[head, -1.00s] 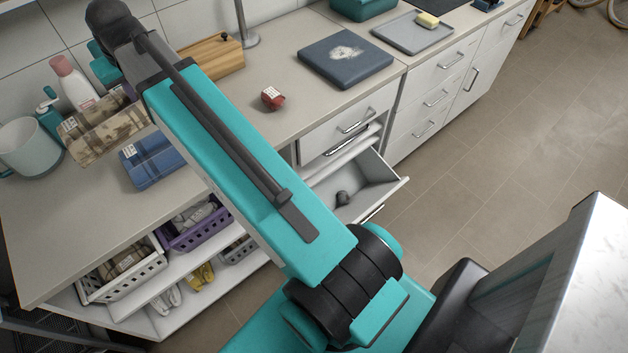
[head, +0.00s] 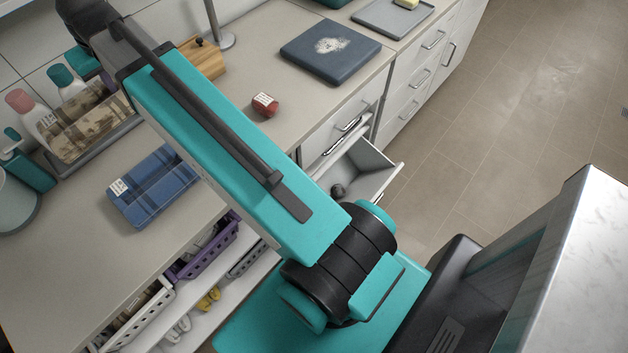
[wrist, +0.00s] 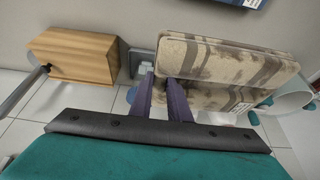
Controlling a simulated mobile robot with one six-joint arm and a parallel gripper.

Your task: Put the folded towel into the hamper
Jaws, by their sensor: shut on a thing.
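A folded beige towel with brown stripes (wrist: 228,62) and a white label shows in the wrist view; it also lies at the counter's back left in the head view (head: 92,122). My gripper (wrist: 165,80) has its two purple fingers at the towel's edge, shut on it. My arm hides the gripper in the head view. Whether the towel is clear of the counter cannot be told. No hamper can be made out.
A blue plaid folded cloth (head: 155,185) lies in front on the counter, bottles (head: 38,120) stand at left. A drawer (head: 362,168) stands open; baskets (head: 205,250) sit below.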

